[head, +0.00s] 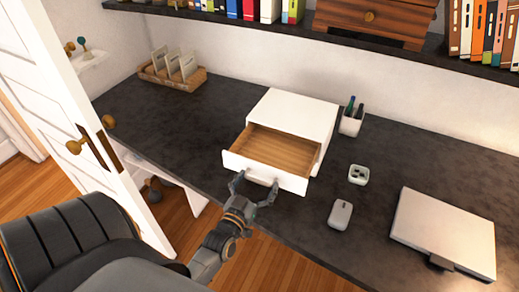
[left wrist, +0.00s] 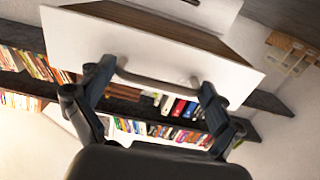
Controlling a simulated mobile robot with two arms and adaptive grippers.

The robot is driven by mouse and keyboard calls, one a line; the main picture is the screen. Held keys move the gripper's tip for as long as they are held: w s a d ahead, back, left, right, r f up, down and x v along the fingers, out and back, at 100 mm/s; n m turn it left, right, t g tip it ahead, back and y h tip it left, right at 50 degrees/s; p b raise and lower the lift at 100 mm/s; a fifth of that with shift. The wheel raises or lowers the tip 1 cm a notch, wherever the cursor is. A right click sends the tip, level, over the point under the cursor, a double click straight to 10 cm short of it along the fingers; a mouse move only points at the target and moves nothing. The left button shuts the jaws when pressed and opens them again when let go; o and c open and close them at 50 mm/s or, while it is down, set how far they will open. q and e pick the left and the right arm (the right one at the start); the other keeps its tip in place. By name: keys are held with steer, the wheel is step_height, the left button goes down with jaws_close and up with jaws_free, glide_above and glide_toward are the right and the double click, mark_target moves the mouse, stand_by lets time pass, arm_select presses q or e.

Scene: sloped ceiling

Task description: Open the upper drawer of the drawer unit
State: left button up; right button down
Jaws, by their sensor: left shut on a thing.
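The white drawer unit (head: 296,108) stands on the dark desk. Its upper drawer (head: 265,172) is pulled out toward me, and its empty wooden inside (head: 283,148) shows. My left gripper (head: 256,184) is at the drawer front, with its fingers at the two ends of the handle (head: 262,179), shut on it. Any lower drawer is hidden behind the pulled-out one. My right gripper is in neither view.
A shelf with books (head: 268,10) runs above. A white door (head: 75,90) stands at left.

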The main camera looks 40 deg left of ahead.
arm_select(q)
steer(key=shift+d, duration=0.1)
steer(key=o, duration=1.4)
steer(key=shift+w, duration=0.1)
steer(key=shift+c, duration=0.2)
steer(key=v, duration=1.2)
